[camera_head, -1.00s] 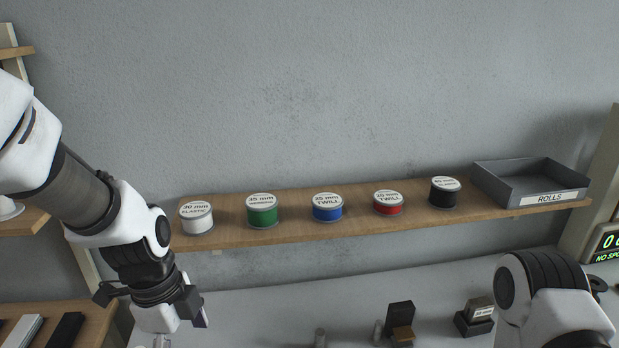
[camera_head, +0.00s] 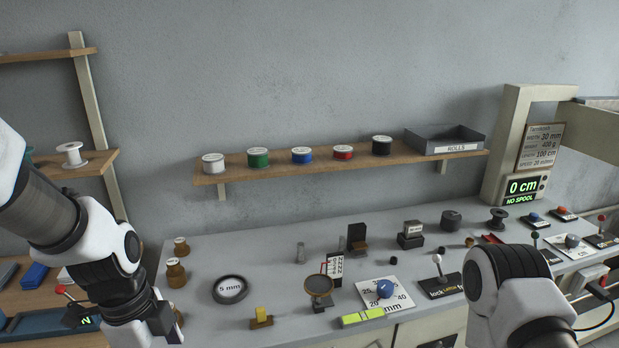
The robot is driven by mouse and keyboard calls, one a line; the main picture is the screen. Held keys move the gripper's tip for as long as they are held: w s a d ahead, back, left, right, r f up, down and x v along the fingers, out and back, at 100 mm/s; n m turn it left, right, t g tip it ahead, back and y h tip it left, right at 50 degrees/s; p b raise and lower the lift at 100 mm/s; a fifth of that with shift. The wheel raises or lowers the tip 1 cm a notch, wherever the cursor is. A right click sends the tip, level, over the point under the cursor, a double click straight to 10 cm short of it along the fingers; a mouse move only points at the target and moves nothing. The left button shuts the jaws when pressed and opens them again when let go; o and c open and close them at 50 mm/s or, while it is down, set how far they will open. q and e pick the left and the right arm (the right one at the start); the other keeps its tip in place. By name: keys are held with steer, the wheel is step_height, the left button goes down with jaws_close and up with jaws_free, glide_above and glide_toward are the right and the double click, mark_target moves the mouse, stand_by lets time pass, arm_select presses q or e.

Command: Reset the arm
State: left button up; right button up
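My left arm (camera_head: 95,255) comes in from the left edge and points down over the left end of the grey bench. My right arm (camera_head: 515,290) comes up from the bottom right, in front of the bench. Its gripper does not show either. I see nothing held by either arm.
A wall shelf (camera_head: 225,178) bears several ribbon spools and a grey rolls tray (camera_head: 445,148). The bench (camera_head: 215,258) holds a blue-knobbed dial (camera_head: 385,289), a lock lever (camera_head: 438,262), a round 5 mm item (camera_head: 230,289) and small blocks. A display (camera_head: 522,187) reads 0 cm, NO SPOOL.

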arm_select(q)
steer(key=s+a+f+n+g, duration=0.1)
steer(key=s+f+n+g, duration=0.15)
steer(key=s+f, duration=0.6)
steer(key=s+a+f+n+g+y, duration=0.1)
steer(key=s+f+n, duration=0.3)
steer(key=f, duration=0.8)
steer(key=s+a+f+n+g, duration=0.1)
steer(key=s+f+n+g, duration=0.1)
steer(key=s+f, duration=0.7)
steer(key=w+f+n+t, duration=0.3)
steer(key=w+n+t, duration=0.3)
steer(key=w+n, duration=0.2)
steer(key=shift+a+f+n, duration=0.2)
steer(key=shift+a+n, duration=0.05)
steer(key=shift+n, duration=0.8)
